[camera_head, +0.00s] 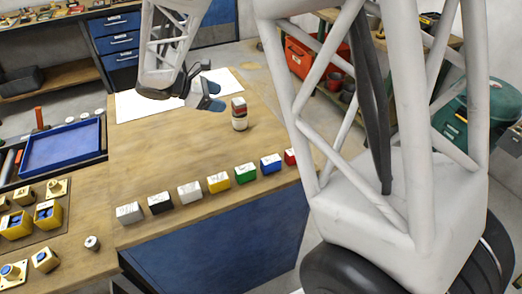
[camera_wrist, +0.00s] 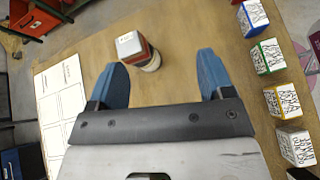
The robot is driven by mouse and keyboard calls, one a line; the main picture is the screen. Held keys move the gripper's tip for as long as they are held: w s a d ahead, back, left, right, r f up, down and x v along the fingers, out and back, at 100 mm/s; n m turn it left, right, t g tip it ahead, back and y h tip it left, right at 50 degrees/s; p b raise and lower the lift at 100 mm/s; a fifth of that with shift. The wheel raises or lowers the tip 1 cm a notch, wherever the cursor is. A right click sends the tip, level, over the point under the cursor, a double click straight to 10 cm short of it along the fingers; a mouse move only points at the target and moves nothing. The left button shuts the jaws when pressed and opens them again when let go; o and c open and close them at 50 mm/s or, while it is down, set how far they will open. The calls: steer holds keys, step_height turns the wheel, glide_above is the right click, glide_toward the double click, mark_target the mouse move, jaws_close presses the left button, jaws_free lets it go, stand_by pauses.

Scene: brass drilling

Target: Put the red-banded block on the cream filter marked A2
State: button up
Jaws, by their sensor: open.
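A block with a pale top and dark red sides (camera_head: 239,104) sits on a cream cylinder (camera_head: 240,124) on the wooden table. In the wrist view the block (camera_wrist: 131,45) covers much of the cylinder (camera_wrist: 152,62). I cannot read a mark on the cylinder. Another red block with a pale top (camera_head: 290,157) stands at the right end of a row, close to my arm. My gripper (camera_head: 212,95) is open and empty, left of the stack in the head view. In the wrist view the stack lies beyond the fingertips (camera_wrist: 160,60), apart from them.
The row runs along the table's front edge: grey (camera_head: 130,213), black (camera_head: 160,202), white, yellow (camera_head: 218,182), green (camera_head: 246,173) and blue (camera_head: 270,164) blocks. White sheets (camera_head: 140,105) lie at the back. A blue tray (camera_head: 62,148) is at left. The table's middle is clear.

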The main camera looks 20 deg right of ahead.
steer(key=s+r+m+t+y, duration=0.1)
steer(key=s+m+y, duration=0.3)
steer(key=s, duration=0.7)
steer(key=s+r+m+t+y, duration=0.1)
steer(key=s+r+m+y, duration=0.2)
steer(key=s+m, duration=0.3)
steer(key=s+r+m+t+y, duration=0.1)
steer(key=s+m+y, duration=0.3)
steer(key=s, duration=1.2)
steer(key=shift+s+a+r+m+y, duration=0.3)
steer(key=shift+s+r+m, duration=0.1)
steer(key=shift+r+m, duration=0.45)
